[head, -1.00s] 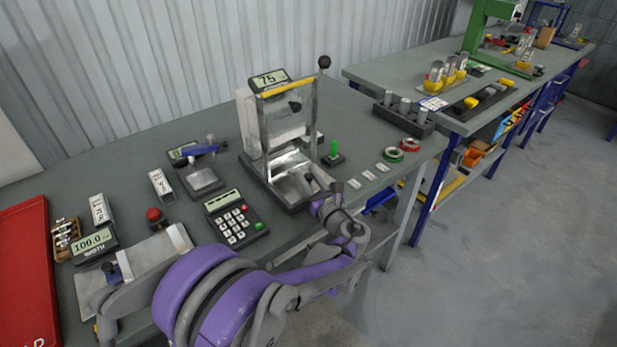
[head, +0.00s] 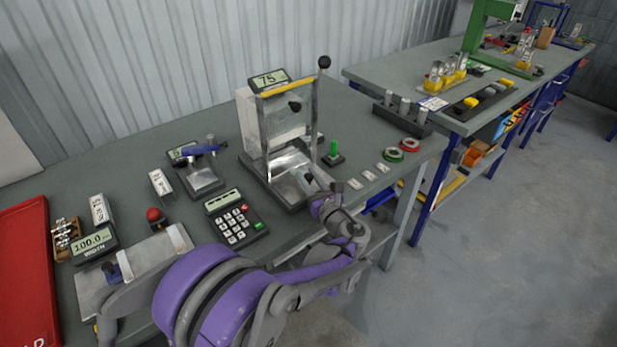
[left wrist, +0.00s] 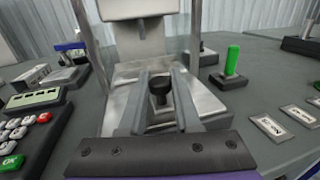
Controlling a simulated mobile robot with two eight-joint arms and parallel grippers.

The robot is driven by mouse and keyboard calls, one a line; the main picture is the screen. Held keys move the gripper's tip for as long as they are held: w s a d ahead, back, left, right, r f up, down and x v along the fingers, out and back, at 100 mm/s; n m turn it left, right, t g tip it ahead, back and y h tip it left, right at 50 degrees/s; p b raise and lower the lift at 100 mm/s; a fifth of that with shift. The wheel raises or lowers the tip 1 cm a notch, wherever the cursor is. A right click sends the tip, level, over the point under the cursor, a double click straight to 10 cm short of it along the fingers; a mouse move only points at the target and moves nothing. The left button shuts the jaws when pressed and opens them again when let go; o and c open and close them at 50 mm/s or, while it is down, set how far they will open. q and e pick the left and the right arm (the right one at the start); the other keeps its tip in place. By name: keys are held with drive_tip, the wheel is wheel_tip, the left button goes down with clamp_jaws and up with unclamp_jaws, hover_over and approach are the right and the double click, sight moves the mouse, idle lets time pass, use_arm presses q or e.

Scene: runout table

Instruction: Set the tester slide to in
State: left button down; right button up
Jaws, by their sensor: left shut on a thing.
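The tester (head: 282,125) stands on the bench with a clear guard framed by metal posts and a yellow bar. Its metal slide (head: 289,185) lies low at the front; it also shows in the left wrist view (left wrist: 205,100). A black knob (left wrist: 160,86) stands on the slide's front part. My left gripper (head: 314,187) is at the front of the tester. In the left wrist view its two fingers (left wrist: 160,95) lie on either side of the knob and are shut on it. My right gripper is not in view.
A keypad (head: 236,218) sits left of the gripper. A green peg on a small base (head: 334,153) stands right of the tester. Label plates (head: 369,176) and green and red rings (head: 402,149) lie farther right, near the bench edge.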

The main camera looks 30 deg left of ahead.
use_arm(q)
drive_tip(key=a, duration=0.1)
drive_tip(key=w+a, duration=0.1)
drive_tip(key=a, duration=0.1)
drive_tip(key=shift+w+a, duration=0.15)
drive_tip(key=shift+a, duration=0.15)
drive_tip(key=shift+d+r, duration=0.1)
drive_tip(key=c, duration=0.6)
unclamp_jaws()
drive_tip(key=shift+w, duration=0.1)
drive_tip(key=b+v, duration=0.1)
drive_tip(key=v, duration=0.9)
drive_tip(key=shift+s+d, duration=0.25)
drive_tip(key=shift+s, duration=0.05)
